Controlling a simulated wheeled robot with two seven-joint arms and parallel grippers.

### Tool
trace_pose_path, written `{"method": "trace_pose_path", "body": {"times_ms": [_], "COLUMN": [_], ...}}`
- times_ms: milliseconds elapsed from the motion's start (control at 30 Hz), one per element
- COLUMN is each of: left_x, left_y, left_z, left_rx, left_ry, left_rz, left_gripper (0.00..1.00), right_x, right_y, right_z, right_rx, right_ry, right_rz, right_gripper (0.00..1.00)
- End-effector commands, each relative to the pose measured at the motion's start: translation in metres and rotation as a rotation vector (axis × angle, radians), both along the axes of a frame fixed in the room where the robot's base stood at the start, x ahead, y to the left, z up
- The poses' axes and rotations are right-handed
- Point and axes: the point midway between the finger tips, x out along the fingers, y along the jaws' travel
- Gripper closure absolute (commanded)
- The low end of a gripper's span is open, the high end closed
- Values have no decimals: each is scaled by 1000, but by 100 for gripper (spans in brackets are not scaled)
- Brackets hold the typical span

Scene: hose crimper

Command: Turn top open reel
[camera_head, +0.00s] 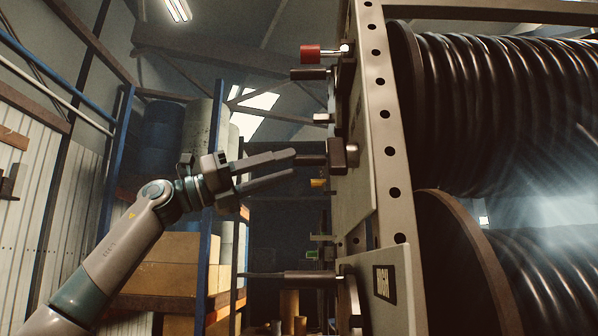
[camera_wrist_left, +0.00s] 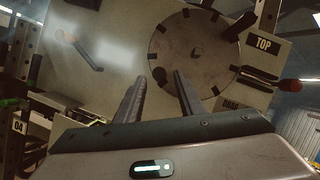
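The top reel (camera_head: 490,110), wound with black hose, sits at the upper right in the head view behind an upright perforated metal frame. A dark handle (camera_head: 312,160) sticks out to the left from a block on that frame. My left gripper (camera_head: 292,162) points at the frame, with its two fingers apart and nothing seen between them. Its upper fingertip appears close to the handle's end; I cannot tell whether they touch. In the left wrist view, a round notched disc (camera_wrist_left: 185,62) lies beyond the fingers, beside a plate labelled TOP (camera_wrist_left: 263,44). My right gripper is out of view.
A lower hose reel (camera_head: 545,280) is below. A red knob (camera_head: 310,53) and another dark handle (camera_head: 308,74) stick out higher on the frame. A long lower handle (camera_head: 290,277) also sticks out. Shelving with boxes (camera_head: 180,247) and barrels stands behind my left arm.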

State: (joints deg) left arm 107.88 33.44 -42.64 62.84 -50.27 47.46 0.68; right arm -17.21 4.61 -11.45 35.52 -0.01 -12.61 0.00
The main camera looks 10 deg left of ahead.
Motion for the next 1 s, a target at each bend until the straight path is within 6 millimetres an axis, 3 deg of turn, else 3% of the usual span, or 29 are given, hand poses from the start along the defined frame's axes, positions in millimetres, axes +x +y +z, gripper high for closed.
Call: {"method": "trace_pose_path", "body": {"times_ms": [100, 500, 700, 1000], "left_x": [-9, -35, -41, -42], "left_y": [23, 87, 101, 103], "left_z": [-13, -36, -40, -40], "left_rx": [-2, -3, -1, -1], "left_ry": [-1, -1, -1, -1], "left_rz": [2, 1, 0, 0], "left_gripper": [65, 65, 65, 65], "right_x": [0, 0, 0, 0], "right_y": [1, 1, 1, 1], "right_z": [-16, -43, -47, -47], "right_rx": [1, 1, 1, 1], "right_ry": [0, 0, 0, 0], "right_rz": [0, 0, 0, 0], "right_gripper": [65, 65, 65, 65]}}
